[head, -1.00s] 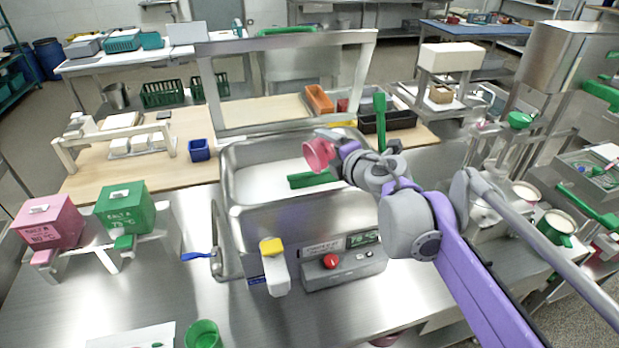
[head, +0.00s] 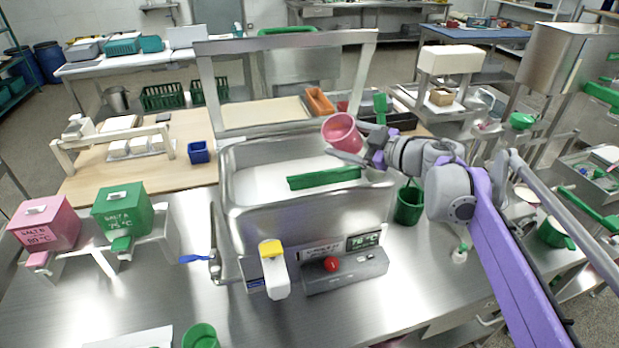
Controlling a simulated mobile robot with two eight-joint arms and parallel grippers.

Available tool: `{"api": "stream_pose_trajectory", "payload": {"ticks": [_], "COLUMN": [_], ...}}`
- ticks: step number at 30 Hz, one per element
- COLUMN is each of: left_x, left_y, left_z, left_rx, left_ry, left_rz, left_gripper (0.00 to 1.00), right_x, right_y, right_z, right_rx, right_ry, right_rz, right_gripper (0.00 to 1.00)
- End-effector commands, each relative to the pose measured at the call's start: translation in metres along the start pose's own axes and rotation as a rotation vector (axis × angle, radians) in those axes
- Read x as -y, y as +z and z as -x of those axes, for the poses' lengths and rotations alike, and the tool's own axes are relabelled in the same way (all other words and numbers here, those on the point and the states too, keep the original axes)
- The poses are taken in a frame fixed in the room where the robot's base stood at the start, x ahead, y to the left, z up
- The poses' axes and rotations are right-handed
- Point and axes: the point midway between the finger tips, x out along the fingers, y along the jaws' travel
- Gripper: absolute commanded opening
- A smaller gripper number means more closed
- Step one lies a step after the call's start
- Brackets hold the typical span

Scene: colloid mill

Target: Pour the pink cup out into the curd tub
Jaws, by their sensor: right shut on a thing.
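The pink cup (head: 341,131) is in my right gripper (head: 362,143), which is shut on it. The cup is tilted, over the right part of the curd tub (head: 235,212). The curd tub is a steel basin with white content (head: 262,184) inside. A green bar-shaped tool (head: 324,177) lies across the white content. No stream from the cup can be made out. My left gripper is not in view.
A green cup (head: 409,204) stands right of the tub. A steel frame (head: 285,40) rises behind the tub. A control box with a red button (head: 331,264) and a yellow-topped dispenser (head: 272,262) stand in front. Pink and green boxes (head: 124,207) stand at left.

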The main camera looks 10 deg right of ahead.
Motion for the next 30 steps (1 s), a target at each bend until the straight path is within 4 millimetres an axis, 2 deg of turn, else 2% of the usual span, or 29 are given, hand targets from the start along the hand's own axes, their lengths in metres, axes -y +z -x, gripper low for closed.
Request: {"api": "stream_pose_trajectory", "payload": {"ticks": [1,8,12,19,30], "left_x": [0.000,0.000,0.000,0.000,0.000], "left_y": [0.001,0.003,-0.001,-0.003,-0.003], "left_z": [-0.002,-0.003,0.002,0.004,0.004], "left_rx": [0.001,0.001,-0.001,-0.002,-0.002], "left_ry": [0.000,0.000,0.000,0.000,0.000], "left_rz": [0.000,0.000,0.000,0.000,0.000], "left_gripper": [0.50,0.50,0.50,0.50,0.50], "right_x": [-0.008,-0.029,-0.039,-0.047,-0.047], "right_y": [0.004,0.004,-0.004,-0.010,-0.010], "right_z": [0.003,0.010,0.014,0.017,0.017], "right_rx": [-0.018,-0.110,-0.141,-0.164,-0.166], "right_ry": [0.000,-0.020,-0.026,-0.031,-0.032], "right_rz": [-0.063,-0.347,-0.442,-0.518,-0.525], "right_gripper": [0.23,0.23,0.23,0.23,0.23]}}
